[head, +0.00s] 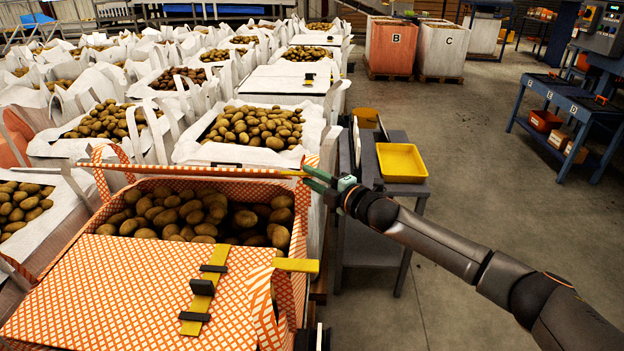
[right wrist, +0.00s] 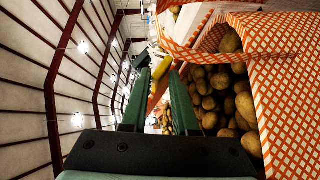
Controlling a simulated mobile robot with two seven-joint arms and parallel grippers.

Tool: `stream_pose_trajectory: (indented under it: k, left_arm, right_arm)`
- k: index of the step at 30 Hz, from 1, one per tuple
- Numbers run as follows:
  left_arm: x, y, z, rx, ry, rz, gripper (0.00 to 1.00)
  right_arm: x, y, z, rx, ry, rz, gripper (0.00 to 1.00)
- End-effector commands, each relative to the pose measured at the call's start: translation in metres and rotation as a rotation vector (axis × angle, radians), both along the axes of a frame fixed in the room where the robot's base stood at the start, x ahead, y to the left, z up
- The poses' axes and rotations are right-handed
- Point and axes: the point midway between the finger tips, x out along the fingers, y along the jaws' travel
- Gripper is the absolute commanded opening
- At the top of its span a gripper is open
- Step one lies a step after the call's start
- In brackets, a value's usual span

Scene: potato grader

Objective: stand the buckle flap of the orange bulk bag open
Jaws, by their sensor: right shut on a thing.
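The orange-and-white checked bulk bag (head: 296,300) stands at the near left, full of potatoes. Its near panel (head: 110,285) lies flat over the front half and carries a yellow strap with black buckle parts (head: 203,288). My right gripper (head: 309,175) is at that flap's right end, shut on the yellow piece, which shows between the fingertips in the right wrist view (right wrist: 162,67). My left gripper is not in view.
White bags of potatoes (head: 250,130) crowd behind and left of the orange bag. A grey stand with a yellow tray (head: 402,160) is close on the right, beside my right arm. Open floor (head: 480,180) lies farther right, with a blue workbench (head: 570,105).

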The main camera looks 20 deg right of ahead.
Motion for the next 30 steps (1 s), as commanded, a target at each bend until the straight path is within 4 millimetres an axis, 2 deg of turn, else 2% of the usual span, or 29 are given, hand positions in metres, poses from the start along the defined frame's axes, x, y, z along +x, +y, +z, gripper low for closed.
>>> stream_pose_trajectory:
  k: [14, 15, 18, 26, 30]
  left_arm:
    - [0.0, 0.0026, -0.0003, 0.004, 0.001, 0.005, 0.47]
    - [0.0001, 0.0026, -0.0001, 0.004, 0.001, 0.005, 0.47]
    - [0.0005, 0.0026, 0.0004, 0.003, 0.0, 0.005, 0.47]
    - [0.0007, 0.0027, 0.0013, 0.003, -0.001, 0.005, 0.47]
    - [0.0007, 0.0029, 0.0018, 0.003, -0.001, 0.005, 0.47]
  right_arm:
    - [0.0023, -0.0026, 0.0032, -0.005, -0.004, -0.004, 0.0]
    - [0.0023, -0.0026, 0.0031, -0.005, -0.004, -0.004, 0.32]
    - [0.0021, -0.0023, 0.0027, -0.004, -0.002, -0.004, 0.42]
    - [0.0009, -0.0018, 0.0017, -0.001, 0.0, -0.002, 0.42]
    - [-0.0059, -0.0045, 0.0017, -0.001, 0.001, -0.002, 0.42]
